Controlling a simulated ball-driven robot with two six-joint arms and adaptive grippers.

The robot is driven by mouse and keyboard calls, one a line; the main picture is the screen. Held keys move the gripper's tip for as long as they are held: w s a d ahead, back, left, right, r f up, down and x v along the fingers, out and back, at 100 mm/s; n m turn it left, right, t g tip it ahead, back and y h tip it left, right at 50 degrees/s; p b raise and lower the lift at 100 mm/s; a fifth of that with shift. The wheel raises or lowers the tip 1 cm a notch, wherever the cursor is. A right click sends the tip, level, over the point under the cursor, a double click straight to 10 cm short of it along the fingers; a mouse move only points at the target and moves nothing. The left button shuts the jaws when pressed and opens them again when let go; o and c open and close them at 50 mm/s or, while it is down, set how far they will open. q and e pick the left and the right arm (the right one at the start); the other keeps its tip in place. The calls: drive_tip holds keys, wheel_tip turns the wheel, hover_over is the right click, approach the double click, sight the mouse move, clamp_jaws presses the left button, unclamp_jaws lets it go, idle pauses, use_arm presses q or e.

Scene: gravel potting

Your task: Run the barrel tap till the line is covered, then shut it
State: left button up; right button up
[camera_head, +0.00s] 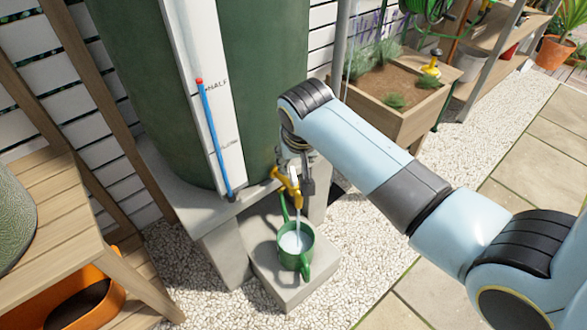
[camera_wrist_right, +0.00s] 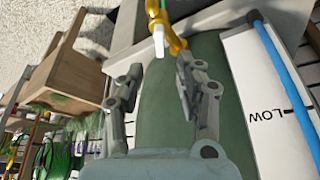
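The yellow tap (camera_head: 287,183) sits low on the green barrel (camera_head: 262,75). A pale stream runs from it into the green watering can (camera_head: 305,262) below, where a whitish water surface (camera_head: 291,243) shows. I cannot make out a line inside the can. My right gripper (camera_head: 308,178) is close beside and above the tap. In the right wrist view its fingers (camera_wrist_right: 159,75) are spread and empty, with the tap (camera_wrist_right: 172,35) just beyond the fingertips. I cannot tell whether they touch it. My left gripper is in neither view.
The can stands on a concrete slab (camera_head: 262,270) over white gravel. A gauge board (camera_head: 228,130) with a blue tube has a red marker (camera_head: 199,81) near HALF. A wooden bench (camera_head: 60,220) stands left, with an orange container (camera_head: 100,308) below. A wooden planter (camera_head: 420,115) stands behind my arm.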

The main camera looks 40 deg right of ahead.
sight(293, 174)
drive_tip(key=b+x, duration=0.2)
drive_tip(key=x, duration=0.5)
drive_tip(key=shift+f, duration=0.2)
clamp_jaws()
